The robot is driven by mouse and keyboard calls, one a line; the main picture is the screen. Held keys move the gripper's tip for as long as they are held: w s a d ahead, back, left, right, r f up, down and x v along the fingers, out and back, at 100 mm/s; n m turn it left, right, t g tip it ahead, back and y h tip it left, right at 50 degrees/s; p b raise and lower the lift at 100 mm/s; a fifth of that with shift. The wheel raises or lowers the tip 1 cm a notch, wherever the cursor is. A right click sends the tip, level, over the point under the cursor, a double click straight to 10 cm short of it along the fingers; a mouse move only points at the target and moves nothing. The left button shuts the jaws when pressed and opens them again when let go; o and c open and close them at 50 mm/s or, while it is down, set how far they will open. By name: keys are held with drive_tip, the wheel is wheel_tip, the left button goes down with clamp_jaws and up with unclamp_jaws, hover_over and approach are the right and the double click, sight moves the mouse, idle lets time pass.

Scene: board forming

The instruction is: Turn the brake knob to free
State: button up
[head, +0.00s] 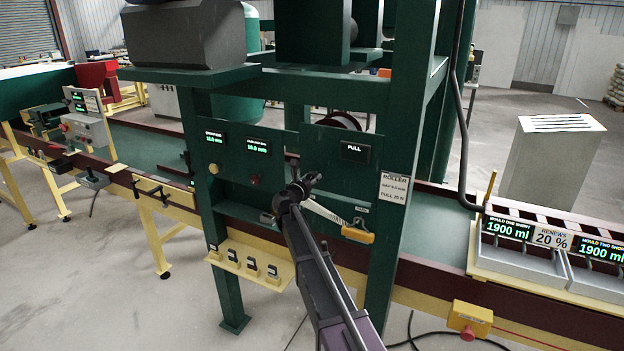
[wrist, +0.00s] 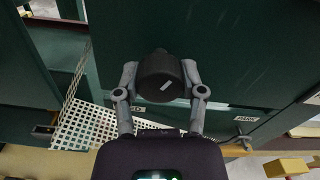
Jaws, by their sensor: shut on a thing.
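The brake knob (wrist: 158,82) is a dark round knob on the green machine panel, with a short slanted white mark on its face. My gripper (wrist: 160,74) has its two grey fingers closed on the knob's left and right sides. In the head view my gripper (head: 303,184) is against the green roller frame, and I cannot make out the knob clearly there. A small label beneath the knob in the wrist view is mostly hidden; only its end, perhaps a "D", shows.
A PARK label (wrist: 246,118) is on the panel at right. A white perforated plate (wrist: 88,127) is at lower left. A yellow-handled tool (head: 357,235) hangs beside my arm. Cream blocks with dark tops stand on a yellow shelf (head: 236,262). A PULL display (head: 353,149) is above.

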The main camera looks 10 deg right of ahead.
drive_tip(key=shift+w+n, duration=0.1)
drive_tip(key=shift+n, duration=1.6)
drive_tip(key=o, duration=1.1)
drive_tip(key=shift+o, duration=0.2)
drive_tip(key=v, duration=1.2)
